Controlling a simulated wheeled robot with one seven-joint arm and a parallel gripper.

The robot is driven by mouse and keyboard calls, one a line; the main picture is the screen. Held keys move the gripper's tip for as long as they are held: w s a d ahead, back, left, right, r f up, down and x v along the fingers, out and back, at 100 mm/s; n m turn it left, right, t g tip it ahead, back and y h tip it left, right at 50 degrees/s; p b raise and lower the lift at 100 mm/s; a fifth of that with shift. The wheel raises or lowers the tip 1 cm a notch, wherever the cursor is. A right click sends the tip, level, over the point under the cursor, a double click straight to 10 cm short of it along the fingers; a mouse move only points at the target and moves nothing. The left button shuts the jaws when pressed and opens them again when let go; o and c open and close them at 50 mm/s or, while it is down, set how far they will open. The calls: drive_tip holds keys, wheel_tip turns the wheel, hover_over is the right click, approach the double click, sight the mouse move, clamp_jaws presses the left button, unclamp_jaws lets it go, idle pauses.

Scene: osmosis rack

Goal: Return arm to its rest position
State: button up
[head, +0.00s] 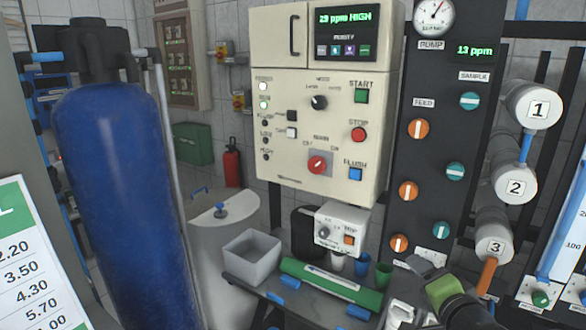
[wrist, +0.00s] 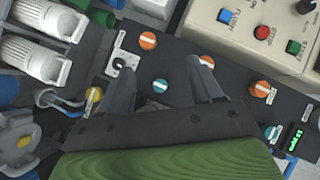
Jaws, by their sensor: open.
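My gripper (wrist: 163,70) is open and empty in the wrist view, its two dark fingers apart over the black valve panel (wrist: 235,105). An orange knob (wrist: 148,40) and a teal knob (wrist: 160,86) show beyond and between the fingers, with no visible contact. In the head view, my green and dark arm end (head: 452,292) is at the lower right, below the black panel (head: 440,150). The fingers are hard to make out there.
White numbered cylinders (head: 535,108) stick out at the right. A grey bin (head: 252,257) and a green tube (head: 330,285) sit on the low bench. A blue tank (head: 120,190) stands left.

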drive_tip(key=s+a+r+n+g+y+p, duration=0.1)
drive_tip(key=s+a+n+g+p, duration=0.1)
drive_tip(key=s+a+n, duration=0.3)
drive_tip(key=a+r+n+g+y+p, duration=0.1)
drive_tip(key=a+r+n+g, duration=0.1)
drive_tip(key=a, duration=0.5)
drive_tip(key=s+a+r+n+g+h+p, duration=0.1)
drive_tip(key=s+n+g+p, duration=0.3)
drive_tip(key=s, duration=1.3)
drive_tip(key=shift+a+r+n+g+p, duration=0.3)
drive_tip(key=shift+a+r+n+g, duration=0.3)
drive_tip(key=shift+n, duration=0.5)
drive_tip(key=shift+w, duration=0.1)
